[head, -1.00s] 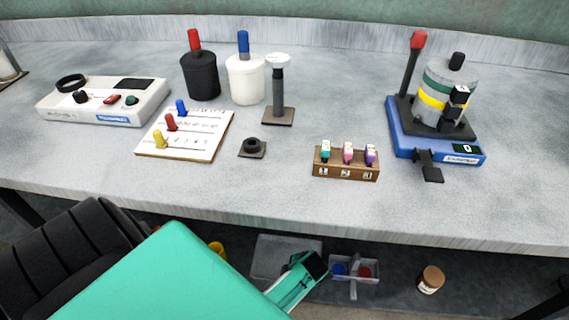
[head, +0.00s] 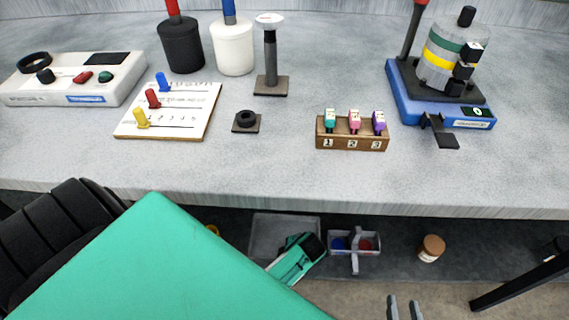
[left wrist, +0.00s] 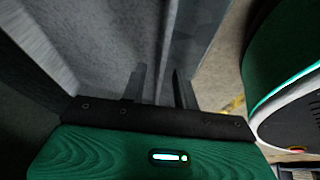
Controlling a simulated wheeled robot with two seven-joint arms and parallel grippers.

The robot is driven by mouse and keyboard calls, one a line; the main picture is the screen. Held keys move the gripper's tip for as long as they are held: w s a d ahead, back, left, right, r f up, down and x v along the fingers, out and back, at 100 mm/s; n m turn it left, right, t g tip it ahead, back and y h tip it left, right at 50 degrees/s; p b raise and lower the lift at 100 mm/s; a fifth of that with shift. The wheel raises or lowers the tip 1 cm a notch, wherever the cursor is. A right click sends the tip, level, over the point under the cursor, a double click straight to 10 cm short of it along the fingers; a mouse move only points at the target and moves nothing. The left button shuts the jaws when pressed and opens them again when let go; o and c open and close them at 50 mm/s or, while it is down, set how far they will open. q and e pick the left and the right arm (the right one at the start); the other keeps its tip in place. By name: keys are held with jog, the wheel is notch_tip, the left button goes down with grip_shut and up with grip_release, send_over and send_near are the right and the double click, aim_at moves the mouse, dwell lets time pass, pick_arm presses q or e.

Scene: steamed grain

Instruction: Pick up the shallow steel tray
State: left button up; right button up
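The shallow grey steel tray (head: 262,235) lies on the low shelf under the counter in the head view. Part of it is hidden behind my teal left forearm and wrist. My left gripper's fingers are hidden in the head view. In the left wrist view my left gripper (left wrist: 160,78) has its two dark fingers apart, with grey surfaces beyond them; I cannot tell whether one is the tray. My right gripper (head: 404,307) shows only its two fingertips at the bottom edge, apart and empty, away from the tray.
A grey caddy (head: 355,262) with blue and red items stands right of the tray, then a brown jar (head: 431,248). The counter (head: 270,185) overhangs the shelf.

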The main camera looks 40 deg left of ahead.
pick_arm(q)
grip_shut()
dwell(1.4)
